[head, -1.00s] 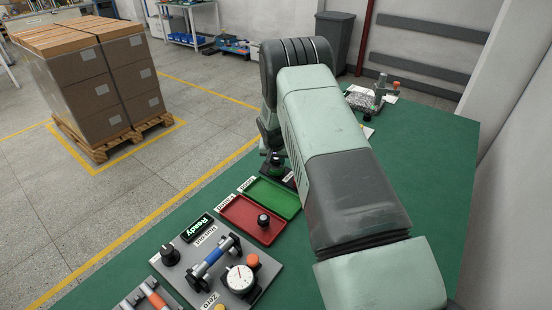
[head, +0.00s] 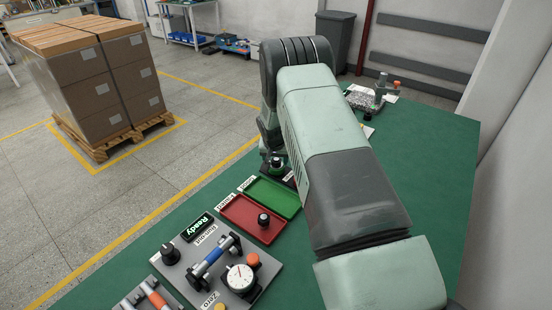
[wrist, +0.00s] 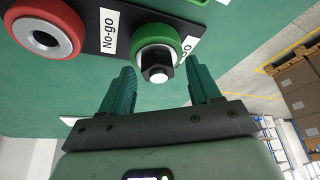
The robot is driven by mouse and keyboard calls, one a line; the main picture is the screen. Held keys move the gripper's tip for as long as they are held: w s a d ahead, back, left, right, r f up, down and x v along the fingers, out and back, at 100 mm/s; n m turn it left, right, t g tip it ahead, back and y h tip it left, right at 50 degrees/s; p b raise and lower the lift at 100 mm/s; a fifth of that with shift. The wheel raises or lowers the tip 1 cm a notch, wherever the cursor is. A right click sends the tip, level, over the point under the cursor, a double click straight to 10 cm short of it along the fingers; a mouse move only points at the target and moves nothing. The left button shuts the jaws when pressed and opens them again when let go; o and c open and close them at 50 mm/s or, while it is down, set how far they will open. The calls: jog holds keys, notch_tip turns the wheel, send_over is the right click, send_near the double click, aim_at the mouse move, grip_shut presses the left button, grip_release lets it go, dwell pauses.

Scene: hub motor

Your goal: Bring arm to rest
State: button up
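My gripper (wrist: 161,72) has its two teal fingers wide apart, with nothing held between them. Ahead of the fingertips in the wrist view is a green ring (wrist: 152,34) with a black hexagonal piece (wrist: 157,66) at its middle; the fingers do not appear to touch it. A red ring (wrist: 43,35) with an open metal bore sits to its left, on a black plate (wrist: 100,22) labelled "No-go". In the head view my arm reaches away over the green table (head: 440,170), its wrist bent down at the left edge; the fingers are too small to make out.
A red tray (head: 236,228) holds a small black knobbed part (head: 264,220); the green tray (head: 272,195) is empty. A fixture plate (head: 183,262) carries a dial gauge (head: 240,278), a blue-ended shaft (head: 215,256) and a "Ready" display (head: 197,226). Parts (head: 370,95) stand at the far end.

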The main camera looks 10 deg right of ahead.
jog(key=o, duration=0.3)
jog(key=shift+d+f, duration=0.1)
jog(key=shift+d, duration=0.1)
jog(key=shift+o, duration=0.2)
jog(key=shift+a+r, duration=0.1)
jog(key=shift+r, duration=3.5)
jog(key=c, duration=0.3)
